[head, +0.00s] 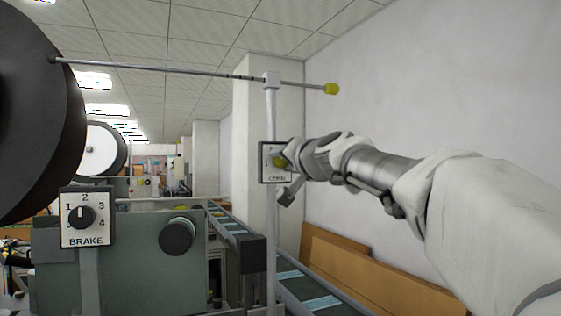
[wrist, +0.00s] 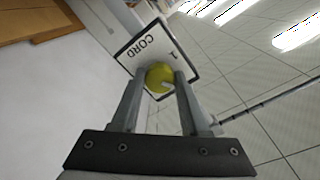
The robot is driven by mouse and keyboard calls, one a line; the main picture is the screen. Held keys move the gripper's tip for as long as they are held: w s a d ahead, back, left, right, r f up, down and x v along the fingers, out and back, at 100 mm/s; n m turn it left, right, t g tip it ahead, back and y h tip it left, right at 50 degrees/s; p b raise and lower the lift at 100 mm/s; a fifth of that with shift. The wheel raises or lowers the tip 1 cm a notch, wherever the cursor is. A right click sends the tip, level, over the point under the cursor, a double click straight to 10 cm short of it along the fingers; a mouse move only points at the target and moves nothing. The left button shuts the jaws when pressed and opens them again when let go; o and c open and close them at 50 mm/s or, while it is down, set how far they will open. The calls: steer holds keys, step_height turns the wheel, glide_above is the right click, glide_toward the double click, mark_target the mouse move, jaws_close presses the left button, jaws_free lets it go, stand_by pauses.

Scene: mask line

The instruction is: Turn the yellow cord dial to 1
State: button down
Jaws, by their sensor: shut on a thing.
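The yellow cord dial (wrist: 159,77) sits on a white plate (wrist: 139,49) marked CORD, with a 1 visible on it. In the wrist view my gripper (wrist: 157,84) has its two fingers on either side of the dial, shut on it. The dial's pale pointer mark shows between the fingers; I cannot tell exactly which number it points to. In the head view the dial (head: 279,161) and its plate (head: 265,176) are partly hidden behind my gripper (head: 284,165), and most of the plate's numbers are covered.
A BRAKE dial (head: 82,216) stands at the left beside a large black reel (head: 38,110). A thin rod with a yellow tip (head: 331,89) crosses above. A conveyor (head: 300,288) runs below, and brown boards (head: 350,272) lean on the right wall.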

steer(key=shift+f+n+b, duration=0.1)
steer(key=shift+n+b, duration=0.2)
steer(key=n+b, duration=0.2)
steer(key=b, duration=0.1)
steer(key=shift+f+n, duration=0.2)
steer(key=shift+n, duration=0.1)
steer(key=n+b, duration=0.3)
steer(key=shift+n, duration=0.3)
steer(key=n+b, duration=0.3)
steer(key=n, duration=0.1)
steer(key=shift+r+n+b, duration=0.1)
steer(key=shift+n+b, duration=0.2)
steer(key=shift+r+n+y+b, duration=0.1)
steer(key=shift+n+y+b, duration=0.35)
steer(key=shift+n, duration=0.95)
steer(key=shift+c, duration=2)
jaws_free()
